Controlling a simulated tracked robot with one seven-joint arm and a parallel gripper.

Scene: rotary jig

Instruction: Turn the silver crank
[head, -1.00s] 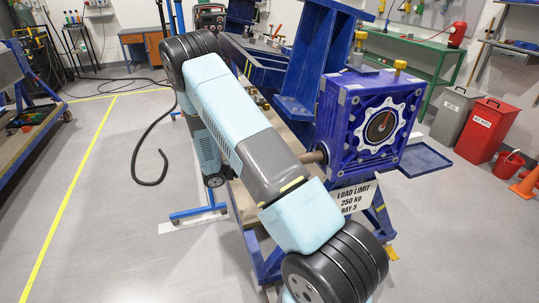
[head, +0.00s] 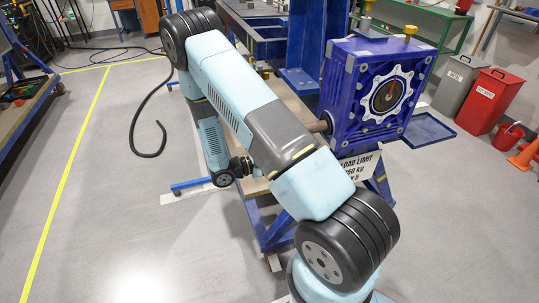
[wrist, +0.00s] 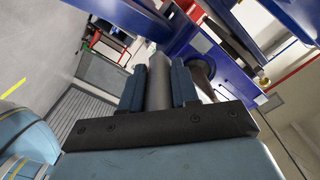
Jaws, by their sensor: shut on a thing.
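In the wrist view my gripper (wrist: 158,70) has one blue finger on each side of a grey cylindrical grip of the silver crank (wrist: 159,86) and is shut on it. A dark round shaft (wrist: 203,76) shows just right of the fingers, by blue framework. In the head view the blue gearbox (head: 341,93) stands on a blue stand, with a toothed silver dial ring (head: 369,111) on its face. A brownish shaft (head: 318,127) comes out of its left side. My forearm hides the crank and most of my gripper there.
A "load limit" sign (head: 362,165) hangs below the gearbox. A blue tray (head: 430,128) juts out to its right. Red (head: 487,100) and grey bins stand further right. A black hose (head: 147,153) lies on the open floor at left.

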